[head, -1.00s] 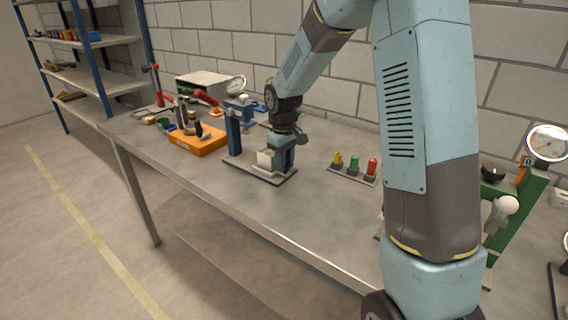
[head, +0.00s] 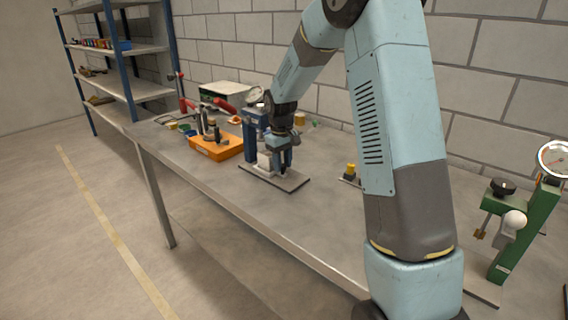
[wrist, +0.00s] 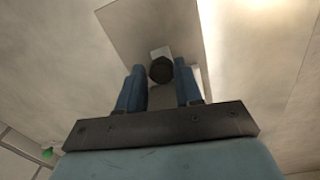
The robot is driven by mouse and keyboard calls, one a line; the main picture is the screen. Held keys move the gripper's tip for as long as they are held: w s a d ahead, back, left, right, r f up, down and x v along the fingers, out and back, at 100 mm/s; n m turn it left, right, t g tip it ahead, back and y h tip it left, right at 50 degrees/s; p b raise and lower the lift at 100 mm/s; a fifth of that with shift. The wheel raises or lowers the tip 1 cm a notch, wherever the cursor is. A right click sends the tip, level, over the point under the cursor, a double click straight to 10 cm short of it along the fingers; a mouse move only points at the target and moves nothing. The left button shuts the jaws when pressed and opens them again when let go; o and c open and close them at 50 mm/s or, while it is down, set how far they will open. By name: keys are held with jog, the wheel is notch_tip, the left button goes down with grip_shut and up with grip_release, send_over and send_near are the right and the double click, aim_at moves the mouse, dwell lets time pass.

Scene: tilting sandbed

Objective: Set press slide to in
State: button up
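The press stands on the bench with a blue column (head: 250,146) and a dial gauge (head: 254,95) at its top. A pale slide block (head: 265,160) sits on its grey base plate (head: 292,182), close to the column. My gripper (head: 284,170) is down over the plate, at the block's right side. In the wrist view my gripper (wrist: 158,70) has its two blue fingers apart, with a dark round knob (wrist: 161,70) between them. The knob is in front of the pale block (wrist: 160,52). Whether a finger touches the knob is unclear.
An orange box (head: 215,147) with tools stands left of the press. A yellow button (head: 350,169) shows to the right, partly hidden by my arm. A green stand with a gauge (head: 556,160) is at far right. The bench front is clear.

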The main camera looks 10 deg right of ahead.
jog(key=o, duration=0.4)
jog(key=shift+r, duration=0.1)
jog(key=r, duration=1.3)
jog(key=shift+s+a+r, duration=0.15)
jog(key=shift+a+r, duration=0.05)
jog(key=shift+r, duration=0.05)
